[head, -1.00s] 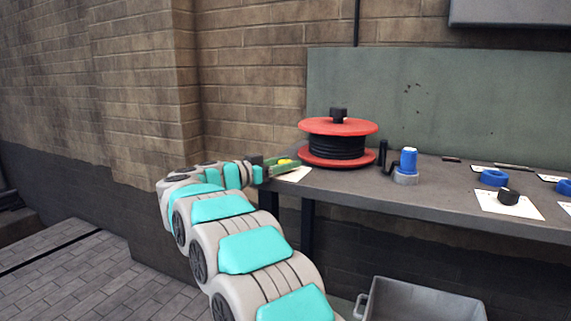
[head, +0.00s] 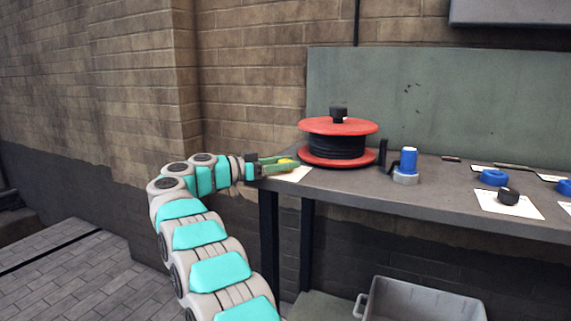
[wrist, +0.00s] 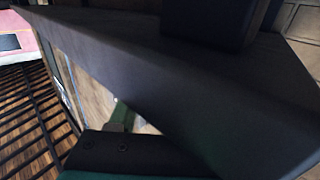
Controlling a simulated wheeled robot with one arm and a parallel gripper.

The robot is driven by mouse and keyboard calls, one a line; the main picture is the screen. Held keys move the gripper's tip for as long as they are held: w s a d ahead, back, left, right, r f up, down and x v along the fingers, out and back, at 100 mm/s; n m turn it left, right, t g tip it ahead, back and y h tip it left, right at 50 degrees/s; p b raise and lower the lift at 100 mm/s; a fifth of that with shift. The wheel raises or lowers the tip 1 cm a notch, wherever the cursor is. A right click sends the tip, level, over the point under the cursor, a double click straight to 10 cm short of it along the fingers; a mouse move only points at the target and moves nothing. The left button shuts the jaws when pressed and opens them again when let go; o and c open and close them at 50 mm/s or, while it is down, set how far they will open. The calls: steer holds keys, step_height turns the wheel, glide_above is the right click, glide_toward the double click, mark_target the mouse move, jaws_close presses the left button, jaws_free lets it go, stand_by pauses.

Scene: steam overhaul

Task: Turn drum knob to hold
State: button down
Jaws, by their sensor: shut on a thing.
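The drum (head: 337,147) has two red flanges with black cable wound between them. It stands on the left part of the workbench, with a black knob (head: 338,114) on top. My gripper (head: 289,163) has green fingers and is low at the bench's left end, left of the drum and well below the knob. It is shut on a small yellow thing (head: 286,161), mostly hidden between the fingers. The wrist view is mostly filled by a dark surface; neither the drum nor the knob can be made out there.
A pale card (head: 296,174) lies under my gripper. Right of the drum are a black upright piece (head: 383,153), a blue-topped part (head: 408,161), blue rings (head: 494,177) and a black knob-like piece (head: 508,196) on a card. A grey bin (head: 420,302) stands below the bench.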

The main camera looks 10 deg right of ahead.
stand_by(0.4)
steer(key=shift+c, duration=1.7)
jaws_free()
steer(key=shift+a, duration=0.1)
steer(key=shift+v, duration=3.8)
